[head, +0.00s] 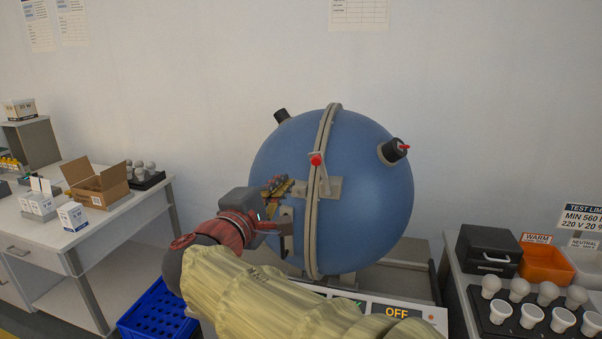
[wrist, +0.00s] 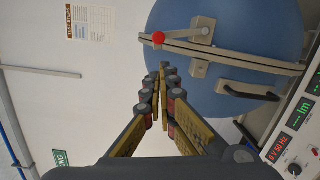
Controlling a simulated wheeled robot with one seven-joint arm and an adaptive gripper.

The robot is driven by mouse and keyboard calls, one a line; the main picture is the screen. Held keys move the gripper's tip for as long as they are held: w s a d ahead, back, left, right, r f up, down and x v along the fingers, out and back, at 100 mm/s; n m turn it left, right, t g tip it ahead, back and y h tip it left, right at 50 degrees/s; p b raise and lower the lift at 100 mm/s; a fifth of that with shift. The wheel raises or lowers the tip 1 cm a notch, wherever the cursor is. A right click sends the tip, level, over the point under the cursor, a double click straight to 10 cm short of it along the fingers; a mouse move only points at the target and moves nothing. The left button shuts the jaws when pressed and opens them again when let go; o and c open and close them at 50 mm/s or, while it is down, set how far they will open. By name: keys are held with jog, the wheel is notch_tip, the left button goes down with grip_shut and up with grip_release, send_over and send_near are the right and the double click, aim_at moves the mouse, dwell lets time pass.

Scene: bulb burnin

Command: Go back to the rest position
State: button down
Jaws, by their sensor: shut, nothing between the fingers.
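My gripper (head: 277,187) is shut and empty in front of the left half of a large blue sphere (head: 375,200). In the wrist view its fingers (wrist: 161,72) meet at the tips, with nothing between them. The sphere (wrist: 250,30) fills the upper right of that view. A grey band (head: 318,240) runs around the sphere, with a red-knobbed latch (head: 316,159) on it. The sphere looks closed along this band. My arm, in a yellowish sleeve, reaches in from the bottom and hides part of the sphere's base.
A control panel (head: 397,313) reading OFF lies below the sphere. At left is a white table (head: 100,232) with an open carton (head: 97,185) and a blue crate (head: 155,312) beside it. At right are a black bulb tray (head: 509,328), a black box (head: 487,250) and an orange bin (head: 546,264).

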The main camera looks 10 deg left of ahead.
jog(key=s+d+f+m+g, duration=0.1)
jog(key=s+d+f+g, duration=0.1)
jog(key=f, duration=0.5)
jog(key=s+d+f+g, duration=0.1)
jog(key=s+f+g, duration=0.1)
jog(key=f, duration=0.4)
jog(key=s+d+f+m+g, duration=0.2)
jog(key=s+d+f+g, duration=0.15)
jog(key=d, duration=0.25)
jog(key=s+d+f+m+g, duration=0.2)
jog(key=s+d+f, duration=0.2)
jog(key=d+f, duration=0.15)
jog(key=s+d+f+m+g+y+p, duration=0.35)
jog(key=s+d+m, duration=0.55)
jog(key=s+d, duration=0.4)
jog(key=s+d+r+m+t, duration=0.1)
jog(key=s+d+r+m, duration=0.2)
jog(key=d, duration=0.3)
jog(key=shift+s+d+r+m, duration=0.15)
jog(key=shift+s+r+m, duration=0.2)
jog(key=shift+r+m, duration=0.2)
jog(key=c, duration=2.6)
grip_release()
